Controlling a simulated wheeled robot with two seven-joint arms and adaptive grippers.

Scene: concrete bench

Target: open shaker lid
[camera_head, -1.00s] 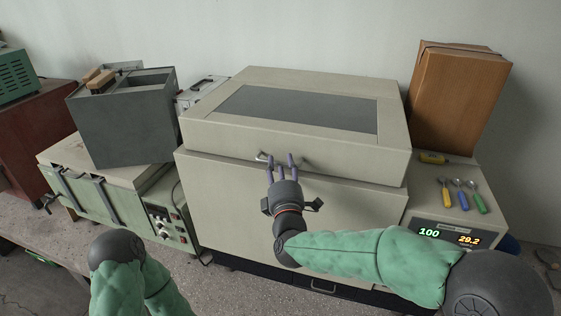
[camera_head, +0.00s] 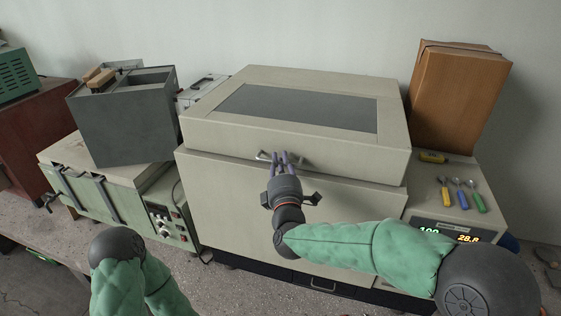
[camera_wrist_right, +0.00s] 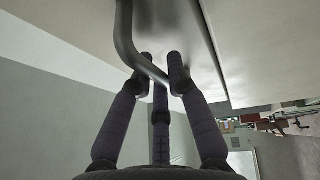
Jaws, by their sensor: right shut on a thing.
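The shaker (camera_head: 290,215) is a large beige box with a lid (camera_head: 330,143) that has a dark window (camera_head: 295,107) on top. The lid is down on the body. A metal handle (camera_head: 268,156) sits on the lid's front face. My right gripper (camera_head: 281,160) is shut on the handle. In the right wrist view the fingers (camera_wrist_right: 162,80) close around the bent bar of the handle (camera_wrist_right: 128,40). My left arm shows at the lower left, but its gripper is out of view.
A brown box (camera_head: 458,95) stands right of the lid. Several screwdrivers and spoons (camera_head: 462,197) lie on the right ledge above a display (camera_head: 447,232). A grey open container (camera_head: 120,125) stands on a green device (camera_head: 120,205) at left.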

